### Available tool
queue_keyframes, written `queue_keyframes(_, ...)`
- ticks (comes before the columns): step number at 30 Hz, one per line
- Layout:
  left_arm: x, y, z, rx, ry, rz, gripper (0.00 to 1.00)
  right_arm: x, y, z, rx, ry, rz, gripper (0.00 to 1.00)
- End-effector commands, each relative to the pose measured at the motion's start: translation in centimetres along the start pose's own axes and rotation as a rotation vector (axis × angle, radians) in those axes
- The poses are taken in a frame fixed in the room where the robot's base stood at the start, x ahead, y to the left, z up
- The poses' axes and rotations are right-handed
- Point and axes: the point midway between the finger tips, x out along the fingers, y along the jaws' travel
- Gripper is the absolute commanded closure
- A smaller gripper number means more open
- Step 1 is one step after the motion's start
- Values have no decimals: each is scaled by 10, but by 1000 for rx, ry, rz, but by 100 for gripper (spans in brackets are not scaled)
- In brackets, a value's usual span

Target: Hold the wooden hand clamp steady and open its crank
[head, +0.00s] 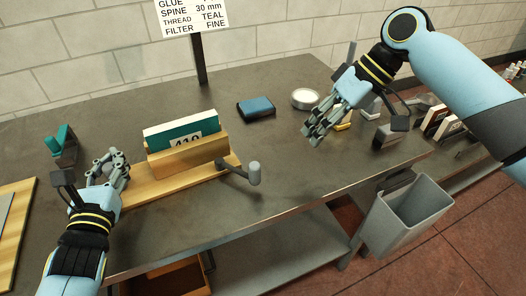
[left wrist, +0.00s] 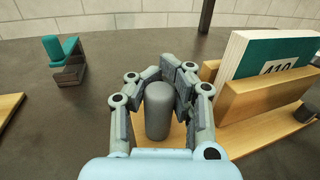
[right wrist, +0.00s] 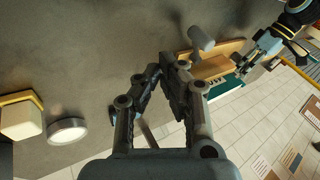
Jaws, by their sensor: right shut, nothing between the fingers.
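The wooden hand clamp (head: 170,186) lies on the grey bench, with a book labelled 410 (head: 180,136) upright between its wooden jaws. Its grey crank (head: 254,174) sticks out at the right end; the crank also shows in the right wrist view (right wrist: 201,38). My left gripper (head: 108,160) is at the clamp's left end. In the left wrist view its fingers (left wrist: 157,85) are closed around an upright grey post (left wrist: 158,112) on the clamp. My right gripper (head: 314,136) is shut and empty, above the bench to the right of and beyond the crank, not touching it.
A blue box (head: 256,107) and a round white tin (head: 305,98) lie behind. A teal-and-grey tool (head: 64,145) stands at the left beside a wooden board (head: 14,215). A grey bin (head: 408,212) hangs at the right edge. The bench between crank and right gripper is clear.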

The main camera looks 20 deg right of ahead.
Motion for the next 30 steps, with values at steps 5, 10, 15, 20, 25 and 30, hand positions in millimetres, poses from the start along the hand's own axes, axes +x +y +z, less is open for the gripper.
queue_keyframes(5,0,0,-1,0,2,0,100,-16,-2,-29,-234,11,-51,100)
queue_keyframes(10,0,0,-1,0,2,0,100,-22,-3,-37,-313,16,-69,100)
queue_keyframes(15,0,0,-1,0,2,0,100,-21,-3,-37,-317,16,-69,100)
queue_keyframes(20,0,0,-1,0,2,0,100,-20,-4,-37,-315,16,-70,100)
queue_keyframes(25,0,0,-1,0,2,0,100,-5,-5,-37,-312,16,-72,100)
queue_keyframes(30,0,0,-1,0,2,0,100,28,-9,-37,-312,16,-75,100)
